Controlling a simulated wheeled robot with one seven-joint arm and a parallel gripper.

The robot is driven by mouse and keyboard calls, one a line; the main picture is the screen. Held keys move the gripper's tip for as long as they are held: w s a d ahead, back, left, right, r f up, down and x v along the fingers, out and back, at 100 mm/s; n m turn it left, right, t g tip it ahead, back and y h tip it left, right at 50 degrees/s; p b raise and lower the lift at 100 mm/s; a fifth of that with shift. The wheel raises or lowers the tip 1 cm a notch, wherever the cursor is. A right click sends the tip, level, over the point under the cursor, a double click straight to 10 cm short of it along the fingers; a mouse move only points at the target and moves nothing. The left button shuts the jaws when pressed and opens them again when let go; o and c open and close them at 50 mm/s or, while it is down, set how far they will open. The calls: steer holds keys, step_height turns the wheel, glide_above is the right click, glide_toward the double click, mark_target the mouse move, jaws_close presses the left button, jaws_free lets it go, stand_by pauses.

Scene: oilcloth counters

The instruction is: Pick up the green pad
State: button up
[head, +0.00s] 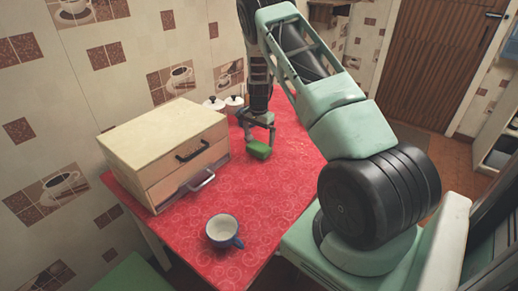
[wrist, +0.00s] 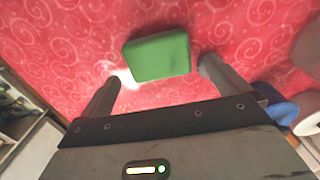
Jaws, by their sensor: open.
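The green pad (head: 259,149) lies on the red patterned tabletop (head: 278,195), to the right of the drawer box in the head view. In the wrist view the pad (wrist: 158,56) is a rounded green block just beyond the fingers and roughly centred between them. My gripper (head: 260,129) is right over the pad in the head view. In the wrist view its two fingers (wrist: 158,82) are spread apart with nothing held between them. I cannot tell whether a finger touches the pad.
A wooden drawer box (head: 165,150) stands at the left, its lower drawer slightly out. A blue and white cup (head: 223,231) is near the front. Two white lidded jars (head: 233,103) stand behind the gripper. The tabletop between cup and pad is clear.

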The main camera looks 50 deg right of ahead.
mark_target(259, 146)
steer(key=shift+s+f+p, duration=0.1)
steer(key=shift+f+p, duration=0.75)
steer(key=shift+f, duration=1.85)
steer(key=c, duration=0.8)
